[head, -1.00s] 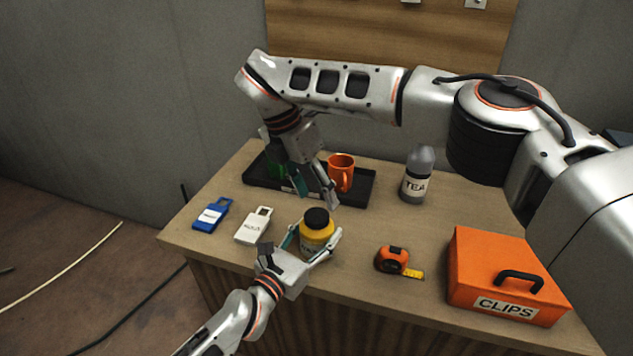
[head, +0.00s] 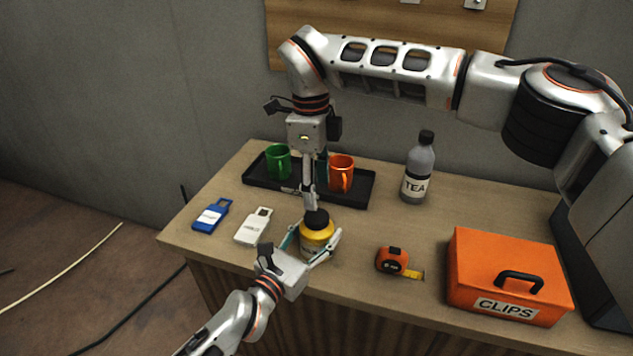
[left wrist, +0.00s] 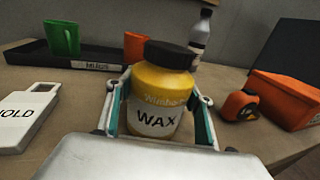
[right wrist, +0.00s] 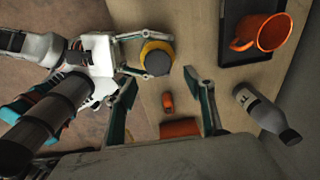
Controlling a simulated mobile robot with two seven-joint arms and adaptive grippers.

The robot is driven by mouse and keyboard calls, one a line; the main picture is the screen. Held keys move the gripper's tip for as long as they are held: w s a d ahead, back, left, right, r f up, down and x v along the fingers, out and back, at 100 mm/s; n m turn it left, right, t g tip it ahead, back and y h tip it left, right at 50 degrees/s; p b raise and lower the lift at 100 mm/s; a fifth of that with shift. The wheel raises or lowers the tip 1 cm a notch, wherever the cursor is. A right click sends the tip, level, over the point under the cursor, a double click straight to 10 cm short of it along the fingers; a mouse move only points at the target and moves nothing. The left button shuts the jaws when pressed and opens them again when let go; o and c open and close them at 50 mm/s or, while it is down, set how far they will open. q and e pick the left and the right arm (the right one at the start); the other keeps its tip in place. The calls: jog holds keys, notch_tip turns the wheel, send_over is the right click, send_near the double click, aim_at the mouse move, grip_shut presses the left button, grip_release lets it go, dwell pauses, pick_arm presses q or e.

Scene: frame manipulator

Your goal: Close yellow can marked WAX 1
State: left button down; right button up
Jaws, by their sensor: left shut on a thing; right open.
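The yellow can (head: 317,242) stands upright near the table's front edge, with a black lid (head: 317,219) on its top. In the left wrist view the can (left wrist: 158,105) shows a label reading WAX; no number is readable. The lid (left wrist: 170,54) sits on the can there; I cannot tell whether it is tight. My left gripper (head: 313,246) is shut around the can's sides. My right gripper (head: 309,203) points down, open, just above and behind the lid. In the right wrist view the lid (right wrist: 157,62) lies slightly beyond the open fingers (right wrist: 162,88).
A black tray (head: 262,186) at the back holds a green mug (head: 278,161) and an orange mug (head: 341,173). A TEA bottle (head: 418,170), a tape measure (head: 392,260) and an orange CLIPS box (head: 505,270) are right. White (head: 253,226) and blue (head: 212,215) tags lie left.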

aim_at(317, 216)
jog(key=n, duration=0.4)
jog(key=shift+s+r+n+y, duration=0.1)
jog(key=shift+r+n+y, duration=0.2)
jog(key=shift+r, duration=0.05)
jog(key=shift+f, duration=4)
jog(key=c, duration=1.2)
